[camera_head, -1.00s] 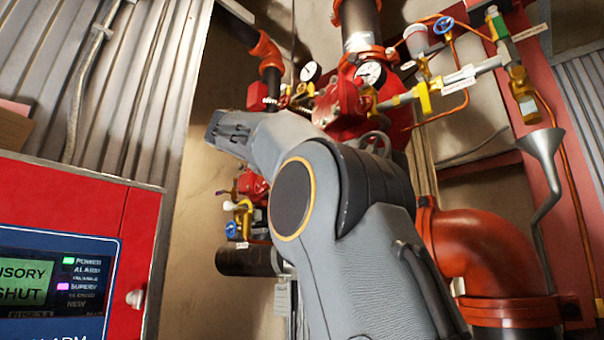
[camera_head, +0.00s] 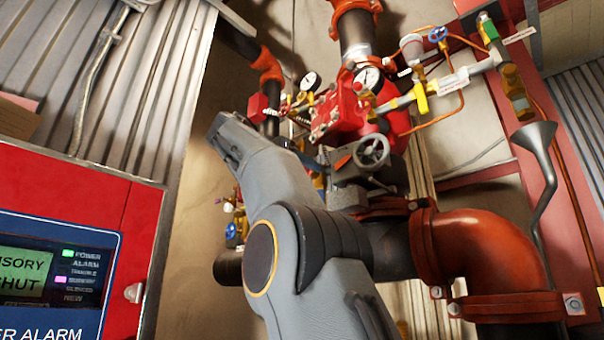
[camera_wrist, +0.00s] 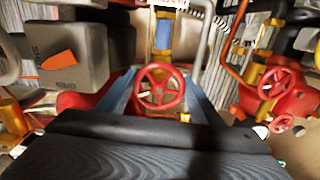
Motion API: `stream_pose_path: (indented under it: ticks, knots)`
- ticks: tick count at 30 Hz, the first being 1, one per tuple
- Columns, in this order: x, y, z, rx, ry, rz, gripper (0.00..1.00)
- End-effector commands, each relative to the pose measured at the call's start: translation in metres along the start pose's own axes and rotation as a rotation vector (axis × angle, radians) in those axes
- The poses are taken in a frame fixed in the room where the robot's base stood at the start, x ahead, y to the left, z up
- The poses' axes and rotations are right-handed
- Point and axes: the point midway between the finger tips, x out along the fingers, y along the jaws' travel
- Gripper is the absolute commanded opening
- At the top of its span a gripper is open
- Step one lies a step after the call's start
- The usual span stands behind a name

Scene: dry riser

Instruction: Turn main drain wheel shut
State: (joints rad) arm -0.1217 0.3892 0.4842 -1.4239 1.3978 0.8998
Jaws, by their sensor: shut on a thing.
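A red spoked handwheel (camera_wrist: 158,86), which I take to be the main drain wheel, is in the middle of the wrist view. My gripper's (camera_wrist: 158,80) two blue fingers reach forward on either side of it and are shut on it. The exact contact at the rim is hard to see. In the head view my arm hides this wheel and most of the gripper. No label on the wheel is readable.
A grey handwheel (camera_head: 371,152) on a valve gearbox is right of my arm; a grey box with an orange pointer (camera_wrist: 60,60) is close at left in the wrist view. More red wheels (camera_wrist: 274,82) stand at right. A red alarm panel (camera_head: 120,215) and orange elbow (camera_head: 490,245) flank my arm.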

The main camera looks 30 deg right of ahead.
Motion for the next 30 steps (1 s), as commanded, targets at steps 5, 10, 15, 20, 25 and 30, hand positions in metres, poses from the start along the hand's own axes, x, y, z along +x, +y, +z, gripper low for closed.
stream_pose_path:
  ticks: [5,10,15,20,25,30]
  knots:
    - [-0.0002,-0.0021,0.001,0.091,0.0,-0.002,0.37]
    - [-0.0002,-0.0023,0.0007,0.145,0.001,-0.002,0.37]
    - [-0.0003,-0.002,0.0001,0.169,0.001,-0.002,0.37]
    - [-0.0003,-0.0019,0.0,0.174,0.001,-0.003,0.37]
    - [-0.0003,-0.002,0.0,0.174,0.0,-0.003,0.37]
    - [-0.0002,-0.0018,0.0001,0.174,0.0,-0.002,0.76]
